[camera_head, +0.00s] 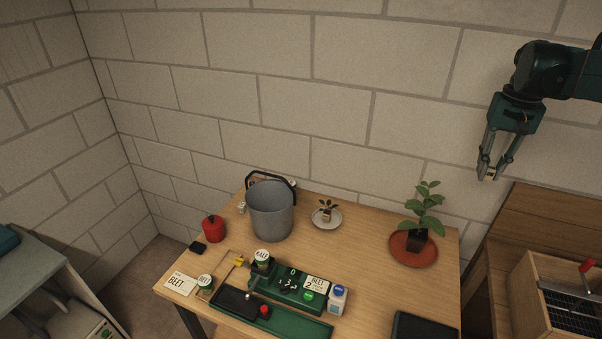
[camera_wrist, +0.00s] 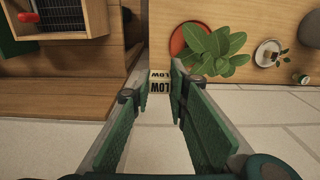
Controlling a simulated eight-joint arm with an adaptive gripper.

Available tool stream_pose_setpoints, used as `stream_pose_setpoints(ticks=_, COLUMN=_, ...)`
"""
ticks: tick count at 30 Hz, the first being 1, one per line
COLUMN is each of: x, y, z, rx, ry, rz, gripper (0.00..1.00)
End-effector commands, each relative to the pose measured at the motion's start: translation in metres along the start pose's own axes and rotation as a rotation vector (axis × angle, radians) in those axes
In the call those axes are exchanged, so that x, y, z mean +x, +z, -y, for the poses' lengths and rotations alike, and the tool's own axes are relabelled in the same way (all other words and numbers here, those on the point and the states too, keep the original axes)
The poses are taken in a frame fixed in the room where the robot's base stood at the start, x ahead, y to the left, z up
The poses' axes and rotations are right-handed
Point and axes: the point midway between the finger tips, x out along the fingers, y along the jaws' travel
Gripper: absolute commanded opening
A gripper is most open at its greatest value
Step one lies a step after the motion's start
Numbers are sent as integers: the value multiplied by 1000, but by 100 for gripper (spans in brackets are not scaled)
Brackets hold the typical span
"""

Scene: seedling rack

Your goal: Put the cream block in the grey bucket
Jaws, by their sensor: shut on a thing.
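The grey bucket (camera_head: 270,217) stands upright toward the back left of the wooden table, its dark handle raised above the rim. In the head view my gripper (camera_head: 488,174) hangs high at the right, in front of the wall and well apart from the bucket. In the wrist view my gripper (camera_wrist: 160,84) is shut on the cream block (camera_wrist: 159,87), which bears the dark word LOW and sits between the fingertips. The bucket's inside is mostly hidden from the head camera.
A leafy plant stands on a terracotta saucer (camera_head: 408,259), and a small seedling on a white saucer (camera_head: 317,222), between gripper and bucket. A red container (camera_head: 213,230) stands left of the bucket. A green tray (camera_head: 284,325) and labelled pots occupy the front. A wooden bench (camera_head: 520,235) lies right.

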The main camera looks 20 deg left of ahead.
Motion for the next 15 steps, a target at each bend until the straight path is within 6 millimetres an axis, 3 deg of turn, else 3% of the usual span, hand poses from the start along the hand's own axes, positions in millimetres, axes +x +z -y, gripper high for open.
stream_pose_setpoints(ticks=10, x=-56, y=0, z=0, rx=0, ry=0, rz=0, gripper=9)
stream_pose_setpoints(ticks=15, x=-58, y=-7, z=27, rx=-36, ry=0, rz=0, gripper=9)
